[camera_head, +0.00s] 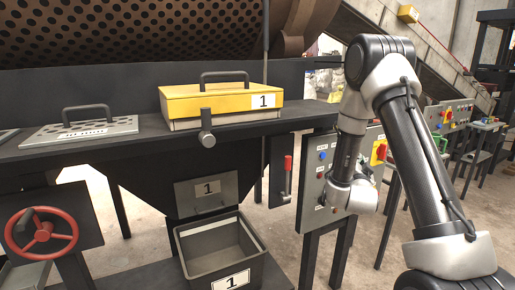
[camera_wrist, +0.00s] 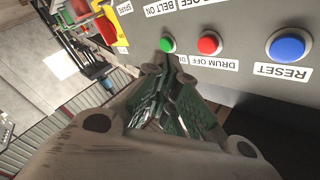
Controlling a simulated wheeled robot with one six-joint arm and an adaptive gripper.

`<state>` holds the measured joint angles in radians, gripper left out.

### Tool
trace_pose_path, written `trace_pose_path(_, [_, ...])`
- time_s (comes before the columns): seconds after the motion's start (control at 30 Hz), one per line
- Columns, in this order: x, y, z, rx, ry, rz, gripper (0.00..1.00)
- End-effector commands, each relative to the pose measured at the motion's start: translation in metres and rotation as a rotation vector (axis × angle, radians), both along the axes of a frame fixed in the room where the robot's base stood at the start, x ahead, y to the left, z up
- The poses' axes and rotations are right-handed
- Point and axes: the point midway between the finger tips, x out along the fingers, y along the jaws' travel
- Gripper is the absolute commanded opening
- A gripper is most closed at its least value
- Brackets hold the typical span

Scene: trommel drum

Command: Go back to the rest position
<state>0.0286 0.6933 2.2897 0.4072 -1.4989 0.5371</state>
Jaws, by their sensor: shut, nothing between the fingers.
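My gripper (camera_wrist: 170,62) is shut and empty. In the wrist view its fingertips are just in front of a green button (camera_wrist: 168,45) on the grey control panel (camera_wrist: 232,75). I cannot tell whether they touch it. The green button's label is mostly hidden by the fingers. A red button (camera_wrist: 209,43) marked DRUM OFF and a blue button (camera_wrist: 288,46) marked RESET sit beside it. In the head view my arm bends down to the control panel (camera_head: 312,182), and my wrist hides part of the panel; the fingertips are hard to make out there.
A yellow box (camera_head: 215,103) marked 1 sits on the dark frame (camera_head: 130,145) below the perforated drum (camera_head: 150,30). A bin (camera_head: 205,262) stands beneath the chute. A red handwheel (camera_head: 42,233) is at left. A red lever (camera_head: 287,165) is close left of the panel. More panels stand at right.

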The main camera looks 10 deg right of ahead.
Motion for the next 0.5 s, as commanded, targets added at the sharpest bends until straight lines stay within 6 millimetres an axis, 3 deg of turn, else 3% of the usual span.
trace_pose_path(0.13, [-0.002, 0.012, -0.073, 0.037, 0.322, 0.056, 0.00])
trace_pose_path(0.2, [-0.018, 0.025, -0.118, 0.061, 0.536, 0.111, 0.00])
trace_pose_path(0.27, [-0.034, 0.038, -0.138, 0.077, 0.700, 0.170, 0.00])
trace_pose_path(0.37, [-0.070, 0.062, -0.148, 0.091, 0.941, 0.283, 0.00])
trace_pose_path(0.5, [-0.133, 0.091, -0.124, 0.079, 1.226, 0.458, 0.00])
